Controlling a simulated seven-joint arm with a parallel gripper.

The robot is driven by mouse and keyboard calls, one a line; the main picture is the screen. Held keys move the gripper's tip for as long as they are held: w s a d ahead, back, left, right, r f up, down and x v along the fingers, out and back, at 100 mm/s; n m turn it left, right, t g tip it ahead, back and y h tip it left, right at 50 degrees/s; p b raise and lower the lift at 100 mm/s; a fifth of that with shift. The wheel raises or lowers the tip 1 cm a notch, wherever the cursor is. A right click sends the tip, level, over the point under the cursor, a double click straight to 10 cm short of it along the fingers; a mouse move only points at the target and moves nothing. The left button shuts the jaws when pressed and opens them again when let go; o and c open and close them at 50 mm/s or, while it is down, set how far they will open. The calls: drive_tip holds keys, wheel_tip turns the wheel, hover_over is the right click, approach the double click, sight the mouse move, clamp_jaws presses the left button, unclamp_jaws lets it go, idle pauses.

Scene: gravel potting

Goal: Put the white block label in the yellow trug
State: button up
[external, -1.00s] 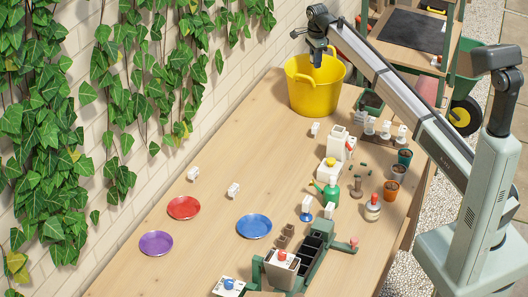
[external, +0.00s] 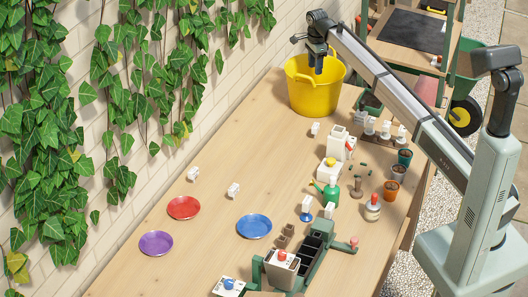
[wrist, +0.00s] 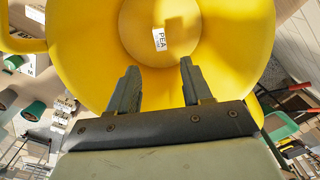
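The yellow trug (external: 314,97) stands at the far end of the bench by the wall; its inside also fills the top of the wrist view (wrist: 85,55). A white block label (wrist: 159,39) printed "PEA" lies on the trug's floor in the wrist view. It is hidden by the trug wall in the external view. My gripper (external: 319,70) is over the trug's mouth, pointing down. In the wrist view my gripper (wrist: 159,67) has its two fingers wide apart with nothing between them. The label lies beyond the fingertips, apart from them.
Red (external: 184,207) and purple (external: 156,243) plates lie at the left. Bottles, pots and a green sprayer (external: 331,192) crowd the right side.

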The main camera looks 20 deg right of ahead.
drive_tip(key=shift+o, duration=0.3)
idle(0.4)
wheel_tip(320, 180, up, 7)
idle(0.5)
